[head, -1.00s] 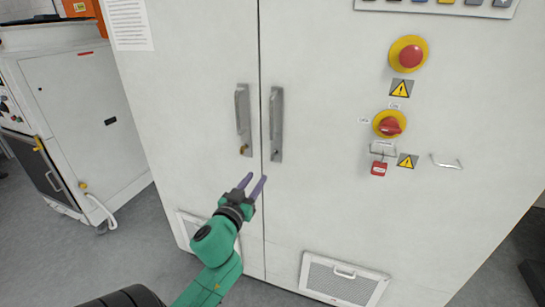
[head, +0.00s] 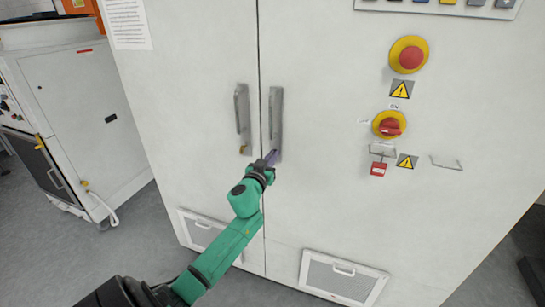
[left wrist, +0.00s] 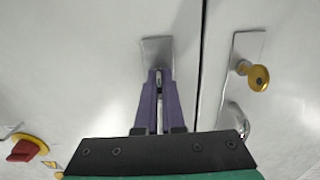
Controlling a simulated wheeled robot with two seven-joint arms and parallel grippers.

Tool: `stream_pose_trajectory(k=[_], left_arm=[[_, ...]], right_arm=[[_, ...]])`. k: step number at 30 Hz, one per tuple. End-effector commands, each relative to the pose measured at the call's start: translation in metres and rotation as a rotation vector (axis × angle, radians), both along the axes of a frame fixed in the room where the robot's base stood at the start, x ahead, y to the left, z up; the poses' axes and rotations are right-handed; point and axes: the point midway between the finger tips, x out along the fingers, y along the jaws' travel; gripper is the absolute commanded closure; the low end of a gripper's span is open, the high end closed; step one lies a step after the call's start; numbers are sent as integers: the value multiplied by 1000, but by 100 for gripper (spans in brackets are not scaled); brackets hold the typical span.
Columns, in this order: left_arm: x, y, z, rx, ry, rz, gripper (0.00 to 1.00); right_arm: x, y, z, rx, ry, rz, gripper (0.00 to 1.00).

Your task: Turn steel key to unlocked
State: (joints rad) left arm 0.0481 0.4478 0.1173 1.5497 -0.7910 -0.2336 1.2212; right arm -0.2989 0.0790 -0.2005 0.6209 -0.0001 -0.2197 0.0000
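The white cabinet has two door handles side by side. The right handle (head: 276,112) has a lock plate (left wrist: 157,48) at its lower end, which shows in the left wrist view. My left gripper (head: 271,157) is at this lower end. In the left wrist view its purple fingers (left wrist: 160,82) are close together around a thin steel key (left wrist: 160,112), mostly hidden between them. The key's turn angle cannot be read. A brass key (left wrist: 258,77) sits in the other door's lock, also visible in the head view (head: 245,150). My right gripper is out of view.
The left handle (head: 242,108) stands close beside my gripper, across the door seam. A red emergency button (head: 411,57) and a red rotary switch (head: 390,127) with a red padlock (head: 378,169) are at the right. Vent grilles (head: 343,278) sit low on the doors.

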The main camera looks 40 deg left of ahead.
Motion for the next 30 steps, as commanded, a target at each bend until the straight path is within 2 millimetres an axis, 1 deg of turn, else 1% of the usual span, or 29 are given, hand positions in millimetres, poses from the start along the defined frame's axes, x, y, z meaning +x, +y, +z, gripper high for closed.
stream_pose_trajectory(k=[10, 16, 23, 30], left_arm=[[0, 0, 0, 10, 4, 1, 100], [0, 0, 0, 67, 23, 1, 100], [0, 0, -1, 210, 73, 0, 100], [0, 0, -1, 419, 146, 0, 100]], right_arm=[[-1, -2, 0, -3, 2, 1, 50], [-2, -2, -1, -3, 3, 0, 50], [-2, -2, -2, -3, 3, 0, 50], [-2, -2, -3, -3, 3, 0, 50]])
